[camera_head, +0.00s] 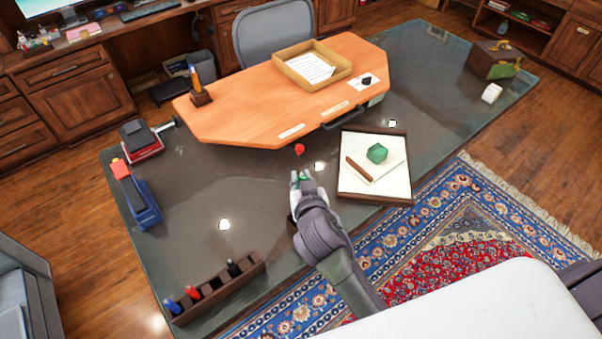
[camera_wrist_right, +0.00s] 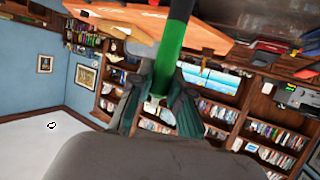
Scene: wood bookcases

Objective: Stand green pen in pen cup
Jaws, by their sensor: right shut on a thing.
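My right gripper (camera_head: 302,177) is above the dark glass desktop, in front of the raised orange board. It is shut on the green pen (camera_wrist_right: 172,45), which stands out between the fingers in the wrist view. In the head view only a small green bit of the pen shows at the fingertips. A small brown holder (camera_head: 202,99) with upright orange and blue pens stands on the left end of the orange board and looks like the pen cup. It is apart from the gripper, up and to the left. My left gripper is not in view.
A wooden rack (camera_head: 226,288) with blue, red and black markers lies at the near left. A red ball (camera_head: 299,149) is just beyond the gripper. A tray (camera_head: 352,190) with a green object is to the right. A blue stapler-like item (camera_head: 146,203) is at the left.

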